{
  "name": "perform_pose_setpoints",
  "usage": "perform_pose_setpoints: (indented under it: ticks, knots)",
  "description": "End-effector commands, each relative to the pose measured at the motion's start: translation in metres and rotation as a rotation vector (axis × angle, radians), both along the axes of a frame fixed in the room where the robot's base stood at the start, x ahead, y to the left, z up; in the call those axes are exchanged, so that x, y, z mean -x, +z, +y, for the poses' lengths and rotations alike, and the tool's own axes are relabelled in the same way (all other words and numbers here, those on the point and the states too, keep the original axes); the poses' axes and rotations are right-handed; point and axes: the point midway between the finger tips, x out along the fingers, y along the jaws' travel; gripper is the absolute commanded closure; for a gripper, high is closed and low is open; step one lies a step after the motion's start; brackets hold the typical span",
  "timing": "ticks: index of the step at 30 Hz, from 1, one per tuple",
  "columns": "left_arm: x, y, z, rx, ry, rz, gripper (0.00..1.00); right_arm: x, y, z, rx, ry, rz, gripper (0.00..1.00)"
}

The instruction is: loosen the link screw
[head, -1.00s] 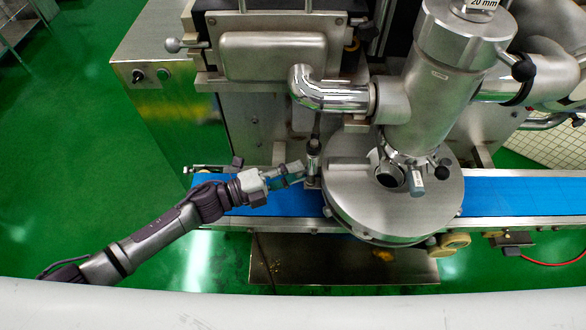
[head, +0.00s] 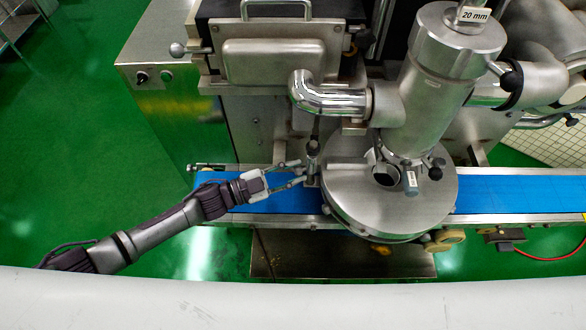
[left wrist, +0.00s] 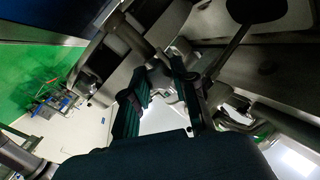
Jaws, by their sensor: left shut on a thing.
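The link screw (head: 313,147) appears to be the small upright metal piece just left of the round steel disc housing, above the blue conveyor belt. My left gripper (head: 303,171) reaches it from the left, with its two fingers around its lower part and closed on it. In the left wrist view the two dark fingers of my left gripper (left wrist: 165,68) point up toward metal machine parts. The exact contact at the fingertips is hard to make out there. My right gripper does not show.
The round disc housing (head: 390,205) stands close right of the screw. The blue belt (head: 510,193) runs beneath. A bent chrome pipe (head: 325,97) and a steel cylinder (head: 430,105) rise above. Green floor (head: 90,150) at the left is free.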

Motion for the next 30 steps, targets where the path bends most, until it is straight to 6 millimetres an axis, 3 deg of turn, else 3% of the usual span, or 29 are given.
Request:
perform_pose_setpoints:
  ticks: [18, 30]
  knots:
    - [0.000, -0.001, 0.001, 0.217, 0.001, 0.518, 1.00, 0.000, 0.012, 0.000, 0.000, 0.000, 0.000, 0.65]
    - [0.001, -0.002, 0.001, 0.300, 0.003, 0.716, 1.00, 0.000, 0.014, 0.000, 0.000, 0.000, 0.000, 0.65]
